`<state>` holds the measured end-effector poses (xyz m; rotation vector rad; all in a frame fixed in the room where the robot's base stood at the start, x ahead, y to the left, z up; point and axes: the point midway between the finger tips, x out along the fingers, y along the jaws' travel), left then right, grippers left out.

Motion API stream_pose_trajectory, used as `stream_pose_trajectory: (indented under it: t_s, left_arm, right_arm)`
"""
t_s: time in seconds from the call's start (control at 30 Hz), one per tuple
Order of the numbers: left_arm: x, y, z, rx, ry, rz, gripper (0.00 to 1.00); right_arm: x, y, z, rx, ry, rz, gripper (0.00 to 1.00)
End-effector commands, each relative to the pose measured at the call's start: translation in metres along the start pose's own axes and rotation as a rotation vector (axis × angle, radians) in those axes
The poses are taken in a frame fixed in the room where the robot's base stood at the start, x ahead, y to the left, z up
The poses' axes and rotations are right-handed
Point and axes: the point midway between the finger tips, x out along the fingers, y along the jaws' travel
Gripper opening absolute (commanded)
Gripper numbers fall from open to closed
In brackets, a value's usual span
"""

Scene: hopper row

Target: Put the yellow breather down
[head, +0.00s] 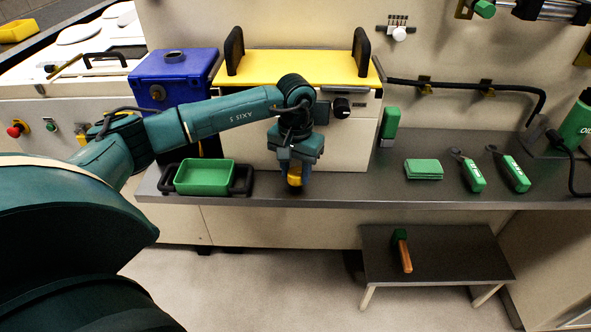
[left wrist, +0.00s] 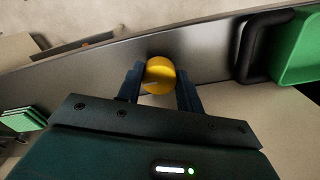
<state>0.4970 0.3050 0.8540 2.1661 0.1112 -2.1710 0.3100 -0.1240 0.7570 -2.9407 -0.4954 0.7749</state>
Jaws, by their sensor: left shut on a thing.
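The yellow breather (head: 295,173) is a small rounded yellow piece between the fingers of my left gripper (head: 296,180). In the head view the gripper points down over the grey bench (head: 350,187), in front of the cream cabinet with the yellow top. In the left wrist view the breather (left wrist: 159,75) sits between the two dark blue fingers (left wrist: 160,90), with the bench surface (left wrist: 205,62) beyond it. I cannot tell whether the breather touches the bench. The fingers hide part of it. My right gripper is not in view.
A green tray with black handles (head: 204,178) stands left of the gripper; it also shows in the left wrist view (left wrist: 298,50). Green cloths (head: 423,169) and two green-handled tools (head: 473,175) lie to the right. Bench between gripper and cloths is clear. A low stool (head: 440,262) holds a mallet.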

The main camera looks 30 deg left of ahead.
Motion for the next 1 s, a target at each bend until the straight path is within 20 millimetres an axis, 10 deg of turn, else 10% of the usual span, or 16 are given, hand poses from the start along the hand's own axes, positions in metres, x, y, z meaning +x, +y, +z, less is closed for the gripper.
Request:
stream_pose_trajectory:
  t_s: [0.37, 0.4, 0.6, 1.0]
  left_arm:
    - [0.0077, -0.0002, -0.0003, 0.000, 0.002, -0.001, 0.09]
    - [0.0068, -0.0002, -0.0003, 0.000, 0.002, 0.000, 0.38]
    - [0.0060, -0.0002, -0.0003, 0.000, 0.002, 0.000, 0.54]
    - [-0.0012, -0.0002, -0.0008, 0.000, 0.003, 0.000, 0.58]
  right_arm:
    - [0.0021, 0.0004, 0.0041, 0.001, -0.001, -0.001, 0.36]
    - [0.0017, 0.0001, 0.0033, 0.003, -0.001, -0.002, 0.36]
    - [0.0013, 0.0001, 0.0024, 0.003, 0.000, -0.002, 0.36]
    - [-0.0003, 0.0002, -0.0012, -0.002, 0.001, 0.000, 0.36]
